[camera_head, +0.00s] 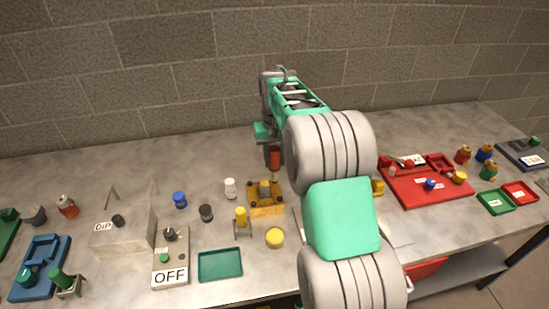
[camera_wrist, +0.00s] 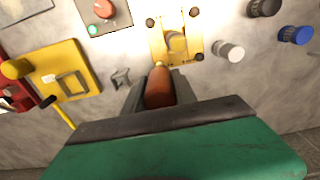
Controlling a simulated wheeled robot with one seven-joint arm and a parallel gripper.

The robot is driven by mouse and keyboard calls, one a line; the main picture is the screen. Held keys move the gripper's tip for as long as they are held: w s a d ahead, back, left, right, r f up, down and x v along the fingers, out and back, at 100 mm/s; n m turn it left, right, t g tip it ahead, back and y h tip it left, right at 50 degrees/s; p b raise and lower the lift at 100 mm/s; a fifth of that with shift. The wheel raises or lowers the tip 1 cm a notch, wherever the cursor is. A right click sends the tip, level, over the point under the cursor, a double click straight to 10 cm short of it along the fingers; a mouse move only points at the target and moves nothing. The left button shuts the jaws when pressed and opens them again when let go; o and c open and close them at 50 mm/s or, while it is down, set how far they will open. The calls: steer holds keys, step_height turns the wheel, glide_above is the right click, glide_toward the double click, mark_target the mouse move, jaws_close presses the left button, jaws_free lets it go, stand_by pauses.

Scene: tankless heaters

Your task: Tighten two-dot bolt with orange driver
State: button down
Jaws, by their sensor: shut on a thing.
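The orange driver (camera_head: 274,157) is held in my gripper (camera_wrist: 158,90), with its handle between the two fingers. In the head view it is upright, and its shaft points down at the back right corner of the yellow plate (camera_head: 268,211). I cannot tell if the tip touches a bolt there. In the wrist view the handle (camera_wrist: 158,86) covers the near left corner of the plate (camera_wrist: 160,45). Dark bolts show at the other corners, such as the near right bolt (camera_wrist: 198,57). Dot marks are too small to read.
A white knob (camera_head: 230,188), a yellow driver in a stand (camera_head: 241,217) and a yellow disc (camera_head: 275,237) stand close around the plate. A small grey stand (camera_wrist: 121,78) is near my gripper. A red board (camera_head: 425,195) lies to the right. My arm hides the middle right.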

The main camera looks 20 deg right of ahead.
mark_target(274, 148)
steer(key=shift+r+p, duration=2.55)
steer(key=shift+r, duration=1)
